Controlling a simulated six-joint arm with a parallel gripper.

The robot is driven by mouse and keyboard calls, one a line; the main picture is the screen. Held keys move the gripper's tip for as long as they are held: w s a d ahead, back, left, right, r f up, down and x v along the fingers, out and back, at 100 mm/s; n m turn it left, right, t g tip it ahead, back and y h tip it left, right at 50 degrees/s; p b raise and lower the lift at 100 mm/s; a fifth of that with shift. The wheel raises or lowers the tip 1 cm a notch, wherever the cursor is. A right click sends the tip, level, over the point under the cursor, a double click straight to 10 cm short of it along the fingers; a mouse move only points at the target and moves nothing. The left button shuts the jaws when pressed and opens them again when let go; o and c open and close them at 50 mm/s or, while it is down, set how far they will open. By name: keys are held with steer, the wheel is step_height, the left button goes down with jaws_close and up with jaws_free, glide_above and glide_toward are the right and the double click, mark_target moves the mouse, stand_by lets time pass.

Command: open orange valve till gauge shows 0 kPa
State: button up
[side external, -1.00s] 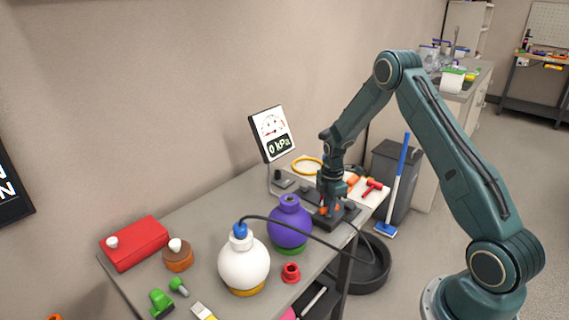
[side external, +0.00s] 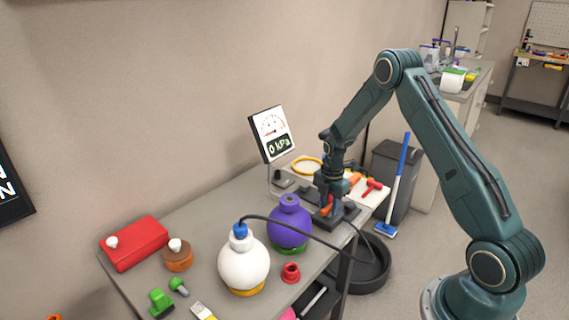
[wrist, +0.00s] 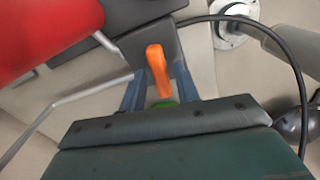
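The gauge (side external: 272,133) stands at the back of the table and its display reads 0 kPa, with a small dial above. The orange valve handle (side external: 327,207) sits on a dark base (side external: 347,213) on the table's right part. My gripper (side external: 329,194) is over it, pointing down. In the wrist view the orange handle (wrist: 158,70) lies between the two blue-grey fingers of my gripper (wrist: 160,82). The fingers look apart, with narrow gaps beside the handle. The handle's lower end is partly hidden by the gripper body.
A purple kettlebell-shaped piece (side external: 289,222) and a white one (side external: 244,265) with a blue cap stand left of the valve. A black hose (side external: 310,236) runs from the cap across the table. A red block (side external: 134,243) lies at the left.

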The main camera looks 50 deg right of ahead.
mark_target(329, 207)
steer(key=shift+r, duration=2.9)
steer(key=shift+f, duration=0.15)
